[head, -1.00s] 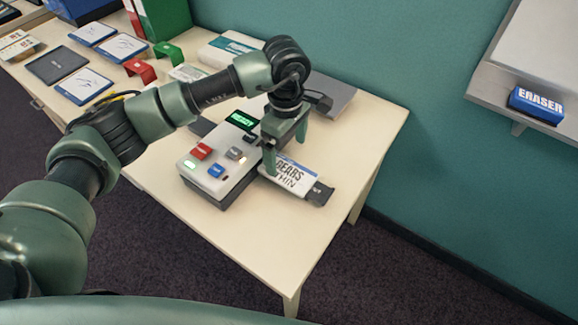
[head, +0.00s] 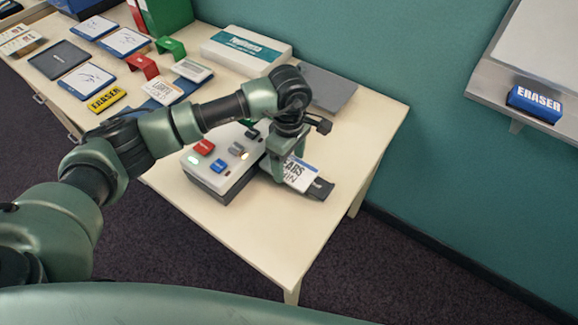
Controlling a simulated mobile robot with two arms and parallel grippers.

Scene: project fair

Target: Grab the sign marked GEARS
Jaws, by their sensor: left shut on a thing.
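The white sign (head: 299,176) carries black lettering; I read "ARS" and "IN" below it, with the left part of the text hidden by my gripper. A blue strip runs along its top edge. My left gripper (head: 282,167) is shut on the sign's left side, just right of the button box. My right gripper is not in view.
The white button box (head: 210,180) stands close left of the gripper. A grey laptop-like slab (head: 328,88) and a white-teal box (head: 246,48) lie behind. The table's front right is clear.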

